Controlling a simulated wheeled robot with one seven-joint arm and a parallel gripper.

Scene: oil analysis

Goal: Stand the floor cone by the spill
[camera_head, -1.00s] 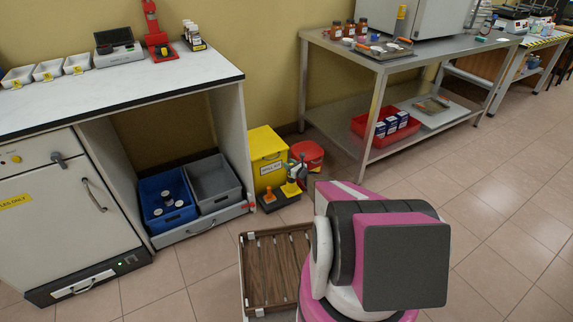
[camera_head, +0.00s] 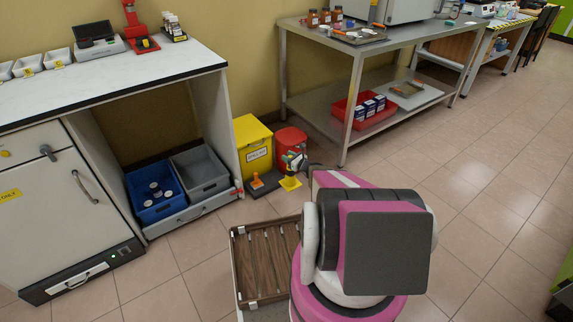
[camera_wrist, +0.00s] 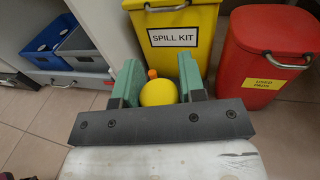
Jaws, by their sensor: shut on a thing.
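The yellow floor cone (camera_head: 290,183) is at my gripper (camera_head: 297,163), low by the floor in front of the bins in the head view. The pads hide the cone's sides. No spill can be made out in either view.
An orange-topped object (camera_head: 257,181) stands on a dark mat (camera_head: 267,188) left of the cone. Behind are a yellow spill kit bin (camera_head: 254,140) and a red bin (camera_head: 288,137). A slatted brown tray (camera_head: 232,270) is nearer. Floor at right is clear.

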